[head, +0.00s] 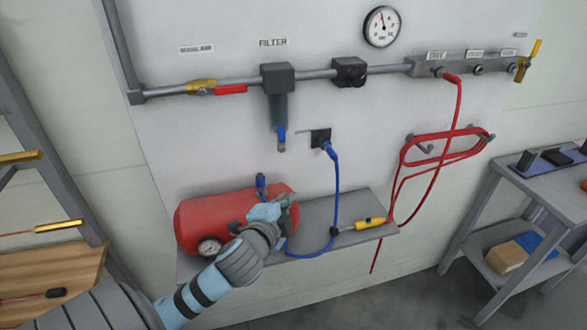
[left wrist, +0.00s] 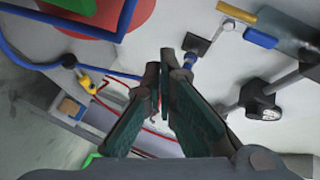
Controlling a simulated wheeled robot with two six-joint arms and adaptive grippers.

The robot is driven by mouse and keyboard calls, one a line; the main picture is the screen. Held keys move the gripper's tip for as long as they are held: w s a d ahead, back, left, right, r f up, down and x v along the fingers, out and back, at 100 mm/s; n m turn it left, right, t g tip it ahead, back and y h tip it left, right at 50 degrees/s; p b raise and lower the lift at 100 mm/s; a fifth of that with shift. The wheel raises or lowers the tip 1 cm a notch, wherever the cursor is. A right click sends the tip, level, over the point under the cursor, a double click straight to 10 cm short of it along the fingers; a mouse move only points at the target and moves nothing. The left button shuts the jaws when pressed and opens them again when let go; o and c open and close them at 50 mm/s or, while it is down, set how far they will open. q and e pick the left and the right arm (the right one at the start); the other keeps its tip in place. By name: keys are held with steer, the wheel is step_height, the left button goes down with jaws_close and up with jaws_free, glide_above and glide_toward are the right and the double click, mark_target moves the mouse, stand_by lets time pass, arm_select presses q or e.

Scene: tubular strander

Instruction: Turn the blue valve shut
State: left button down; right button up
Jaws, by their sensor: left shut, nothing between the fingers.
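A small valve with a blue lever (head: 282,132) hangs below the filter (head: 277,82) on the wall panel. The blue lever also shows at the upper right of the left wrist view (left wrist: 260,38). A second blue fitting (head: 261,183) stands on top of the red tank (head: 197,214); I cannot tell which one the task means. My left gripper (head: 291,199) is in front of the tank's right end, below the filter valve and apart from it. Its fingers (left wrist: 163,75) are shut and empty in the left wrist view. My right gripper is not in view.
A blue hose (head: 338,190) runs from a black wall socket (head: 320,137) to a yellow-handled tool (head: 369,223) on the grey shelf (head: 352,207). A red hose (head: 410,165) hangs coiled at the right. A pipe (head: 235,82) crosses above. A grey cart (head: 500,205) stands at the right.

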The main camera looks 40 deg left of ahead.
mark_target(282, 140)
arm_select(q)
steer(key=w+a+r+m+t, duration=0.1)
steer(key=w+r+m+t, duration=0.3)
steer(key=r, duration=0.6)
steer(key=f+x, duration=0.1)
steer(key=x, duration=0.9)
steer(key=s+a, duration=0.1)
steer(key=s, duration=0.1)
steer(key=s+a+p, duration=0.1)
steer(key=s, duration=0.1)
steer(key=shift+a, duration=0.2)
steer(key=shift+w+d+f, duration=0.1)
